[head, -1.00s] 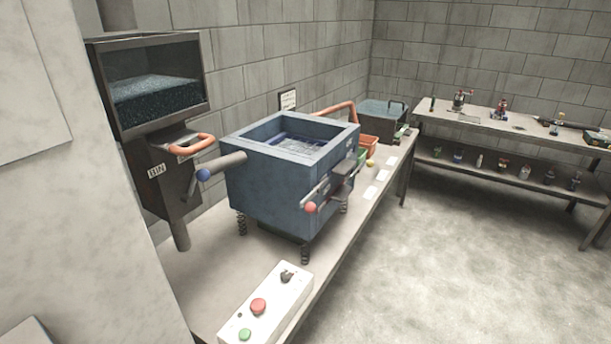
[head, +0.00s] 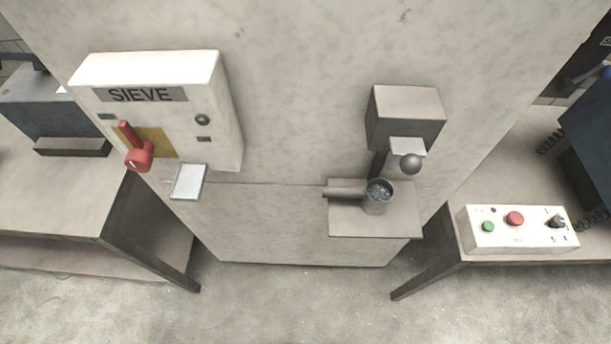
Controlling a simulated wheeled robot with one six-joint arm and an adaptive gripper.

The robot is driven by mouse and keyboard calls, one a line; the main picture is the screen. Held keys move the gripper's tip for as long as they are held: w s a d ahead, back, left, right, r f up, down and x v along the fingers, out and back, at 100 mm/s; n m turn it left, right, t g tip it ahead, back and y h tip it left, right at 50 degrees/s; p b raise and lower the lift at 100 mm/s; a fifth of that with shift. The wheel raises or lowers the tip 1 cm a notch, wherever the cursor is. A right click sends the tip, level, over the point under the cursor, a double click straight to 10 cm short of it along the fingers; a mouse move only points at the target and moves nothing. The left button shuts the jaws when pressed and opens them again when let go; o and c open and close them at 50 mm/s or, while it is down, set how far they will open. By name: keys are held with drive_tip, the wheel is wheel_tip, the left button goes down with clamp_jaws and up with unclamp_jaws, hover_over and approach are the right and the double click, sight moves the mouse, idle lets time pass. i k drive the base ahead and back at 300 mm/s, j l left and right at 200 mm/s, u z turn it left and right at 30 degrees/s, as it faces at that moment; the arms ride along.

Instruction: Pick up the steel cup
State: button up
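The steel cup (head: 377,197) is a small grey metal cup with a round open top in the head view, right of the middle. It stands upright on a small shelf (head: 385,225) fixed to a pale concrete pillar. A grey cylindrical bar (head: 346,189) reaches its left side; I cannot tell whether this is the cup's handle or a separate part. Something dark and speckled shows inside the cup. A grey box-shaped unit (head: 404,117) with a ball knob (head: 411,164) is mounted just above the cup. My gripper is not in view.
A white box marked SIEVE (head: 150,105) with a red lever (head: 137,152) is on the pillar's left. A table (head: 70,200) stands left. A white control panel (head: 520,230) with buttons lies on the right table. The floor in front is clear.

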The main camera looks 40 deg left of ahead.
sight(378, 192)
drive_tip(key=j+u, duration=0.15)
drive_tip(key=u, duration=0.45)
drive_tip(key=j+z, duration=0.15)
drive_tip(key=z, duration=1.35)
drive_tip(key=k+j+z, duration=0.25)
drive_tip(key=k+j, duration=0.6)
